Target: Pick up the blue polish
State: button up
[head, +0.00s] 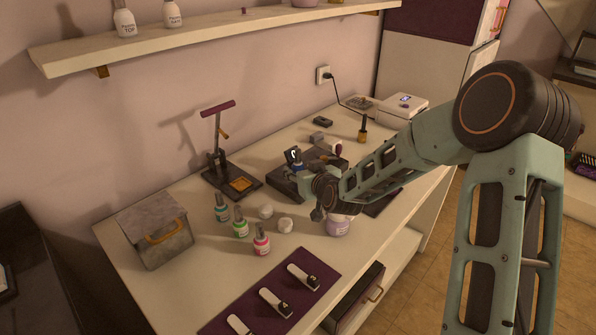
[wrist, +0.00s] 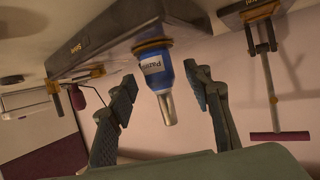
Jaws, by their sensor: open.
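The blue polish (wrist: 154,72) is a small bottle with a white label and a silver cap. In the wrist view it stands at a gold ring on a long grey block (wrist: 110,50), and the picture is roughly upside down. My gripper (wrist: 160,76) is open, with one finger on each side of the bottle and visible gaps between. In the head view my gripper (head: 301,178) is low over the grey block at the table's middle. I cannot make out the bottle clearly there, behind the wrist and fingers.
Teal (head: 221,209), green (head: 240,224) and pink (head: 261,241) polishes stand left of my gripper, near white balls (head: 285,225). A white jar (head: 339,226) is close below my wrist. A stand (head: 217,150) rises behind; a grey box (head: 155,232) is at left.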

jog(key=shift+x, duration=1.4)
jog(key=shift+c, duration=0.2)
grip_shut()
jog(key=shift+r, duration=0.1)
